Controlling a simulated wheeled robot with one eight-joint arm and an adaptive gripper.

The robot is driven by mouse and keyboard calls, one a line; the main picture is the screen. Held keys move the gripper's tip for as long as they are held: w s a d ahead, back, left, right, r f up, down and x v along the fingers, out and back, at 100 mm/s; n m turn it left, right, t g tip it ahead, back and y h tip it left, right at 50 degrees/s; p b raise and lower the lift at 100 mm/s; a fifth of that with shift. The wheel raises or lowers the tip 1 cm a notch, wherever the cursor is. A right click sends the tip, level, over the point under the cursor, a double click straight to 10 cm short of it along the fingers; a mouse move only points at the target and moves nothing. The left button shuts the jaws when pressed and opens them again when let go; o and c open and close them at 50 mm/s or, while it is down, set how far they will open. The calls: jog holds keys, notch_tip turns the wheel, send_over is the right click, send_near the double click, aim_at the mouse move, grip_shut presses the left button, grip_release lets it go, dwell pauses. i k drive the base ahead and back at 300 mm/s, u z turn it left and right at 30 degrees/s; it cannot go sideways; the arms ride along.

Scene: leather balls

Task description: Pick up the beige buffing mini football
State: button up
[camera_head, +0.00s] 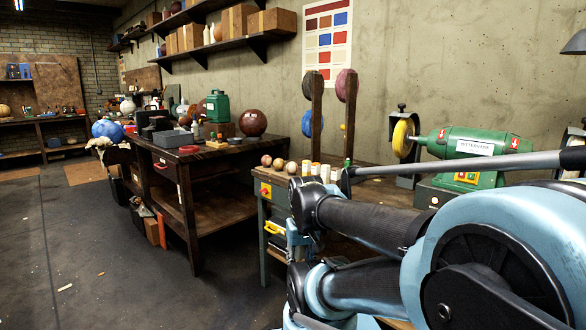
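Several small balls sit in a row at the near left corner of the buffing bench. A reddish-brown ball (266,160) is leftmost, a brown ball (278,164) is in the middle, and a paler, beige-looking ball (292,167) is on the right. They are too small to tell which is a football by its panels. My arm fills the lower right, its dark and light-blue links passing in front of the bench. My gripper cannot be made out in this view.
The buffing bench (262,205) holds small white and orange-topped containers (315,169) beside the balls and a green buffing machine (470,145). A dark wooden workbench (225,165) with a large brown ball (253,122) stands left. The floor (90,265) at left is mostly clear.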

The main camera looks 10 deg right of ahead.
aim_at(278, 164)
jog(key=z, duration=0.1)
jog(key=i, duration=1)
